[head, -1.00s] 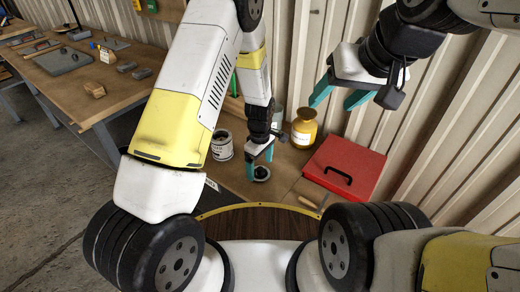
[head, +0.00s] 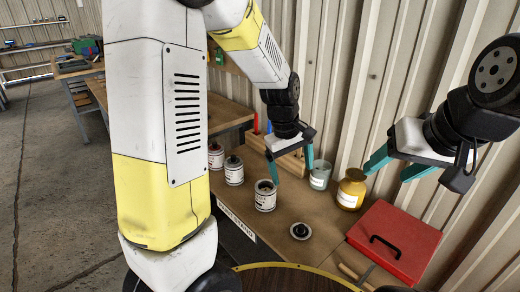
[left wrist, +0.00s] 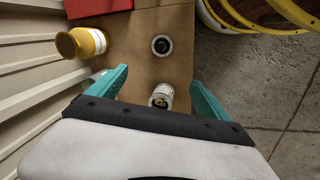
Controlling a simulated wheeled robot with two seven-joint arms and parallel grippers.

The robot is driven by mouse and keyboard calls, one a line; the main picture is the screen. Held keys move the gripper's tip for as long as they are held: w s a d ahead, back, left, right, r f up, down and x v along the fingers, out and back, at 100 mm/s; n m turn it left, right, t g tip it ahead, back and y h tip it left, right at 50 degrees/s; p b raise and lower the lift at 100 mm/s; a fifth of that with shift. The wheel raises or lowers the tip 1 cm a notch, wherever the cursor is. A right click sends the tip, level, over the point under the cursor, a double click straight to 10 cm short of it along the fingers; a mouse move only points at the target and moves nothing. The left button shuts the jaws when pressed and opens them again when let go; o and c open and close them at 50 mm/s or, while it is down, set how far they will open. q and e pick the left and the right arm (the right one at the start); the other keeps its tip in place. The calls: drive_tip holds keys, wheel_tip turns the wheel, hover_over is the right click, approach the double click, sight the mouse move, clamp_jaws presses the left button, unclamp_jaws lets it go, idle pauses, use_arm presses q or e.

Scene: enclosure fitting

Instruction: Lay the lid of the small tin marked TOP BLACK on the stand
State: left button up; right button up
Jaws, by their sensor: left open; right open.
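A dark round lid with a knob (head: 301,230) lies flat within a pale ring on the bench; whether that ring is the stand or the lid's rim I cannot tell. It also shows in the left wrist view (left wrist: 162,45). A small white tin (head: 265,197) stands open behind it, with something yellowish inside in the left wrist view (left wrist: 161,97). Its label is too small to read. My left gripper (head: 289,162) is open and empty above and behind the open tin, apart from the lid. My right gripper (head: 397,167) is open and empty above the bench's right side.
Two lidded white tins (head: 234,172) (head: 216,157) stand left of the open one. A grey-green jar (head: 320,176) and a yellow jar (head: 351,190) stand near the wall. A red case (head: 394,240) lies at right. The corrugated wall (head: 375,90) bounds the back.

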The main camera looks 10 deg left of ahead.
use_arm(q)
drive_tip(key=s+a+r+m+t, duration=0.2)
drive_tip(key=s+a+r+m, duration=0.2)
drive_tip(key=s+r, duration=0.3)
drive_tip(key=s+a+r+m+t, duration=0.2)
drive_tip(key=s+a+r+m, duration=0.1)
drive_tip(key=s+a+r, duration=0.2)
drive_tip(key=s+r, duration=0.2)
drive_tip(key=s, duration=0.2)
drive_tip(key=shift+s+a+r+m+t, duration=0.15)
drive_tip(key=shift+s+r+m+t, duration=0.15)
drive_tip(key=shift+r+m, duration=0.1)
